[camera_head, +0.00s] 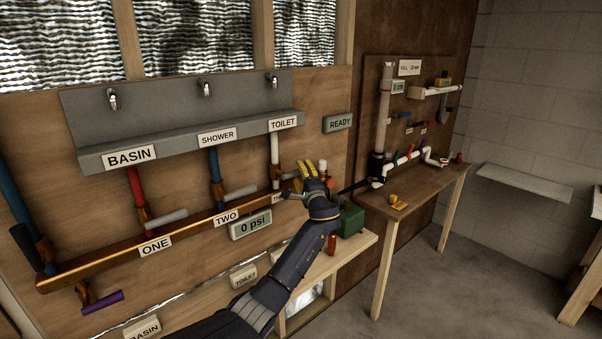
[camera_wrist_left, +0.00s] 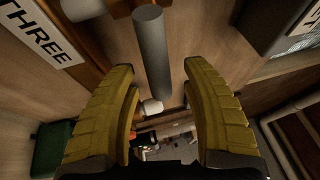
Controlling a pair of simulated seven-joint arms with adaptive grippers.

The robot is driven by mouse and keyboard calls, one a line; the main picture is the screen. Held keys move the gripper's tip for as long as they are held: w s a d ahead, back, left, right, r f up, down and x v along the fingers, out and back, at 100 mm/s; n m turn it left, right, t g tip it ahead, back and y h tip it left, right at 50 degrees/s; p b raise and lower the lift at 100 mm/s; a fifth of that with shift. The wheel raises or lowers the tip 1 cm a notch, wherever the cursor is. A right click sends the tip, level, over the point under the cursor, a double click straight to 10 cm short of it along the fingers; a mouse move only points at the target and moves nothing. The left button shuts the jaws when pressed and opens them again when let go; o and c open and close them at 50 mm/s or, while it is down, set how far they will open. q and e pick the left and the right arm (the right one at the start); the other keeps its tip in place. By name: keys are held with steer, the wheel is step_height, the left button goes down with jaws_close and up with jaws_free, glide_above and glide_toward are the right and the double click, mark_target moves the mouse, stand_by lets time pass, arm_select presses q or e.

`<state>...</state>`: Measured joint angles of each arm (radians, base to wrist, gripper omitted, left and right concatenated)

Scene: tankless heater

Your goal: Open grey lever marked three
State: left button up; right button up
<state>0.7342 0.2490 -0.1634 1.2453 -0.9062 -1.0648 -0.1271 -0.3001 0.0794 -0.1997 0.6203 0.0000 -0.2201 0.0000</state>
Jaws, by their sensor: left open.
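The grey lever marked three (camera_wrist_left: 152,55) is a plain grey cylinder in the left wrist view, beside the THREE label (camera_wrist_left: 42,35). In the head view the lever (camera_head: 289,174) shows only in part, at the foot of the white TOILET pipe (camera_head: 275,160). My left gripper (camera_head: 311,168) has yellow fingers and is open in front of the lever. In the left wrist view the lever reaches into the gap between the fingertips (camera_wrist_left: 158,85), with space on both sides. The fingers do not appear closed on it. My right gripper is not in view.
Grey levers one (camera_head: 166,219) and two (camera_head: 239,192) stick out along the copper pipe (camera_head: 100,258) to the left. A 0 psi display (camera_head: 251,225) hangs below. A green box (camera_head: 351,220) stands near my forearm. A side table (camera_head: 425,192) is at right.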

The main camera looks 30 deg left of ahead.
arm_select(q)
steer(key=shift+w+a, duration=0.2)
steer(key=shift+a, duration=0.1)
steer(key=shift+c, duration=0.2)
jaws_close()
steer(key=shift+r, duration=0.1)
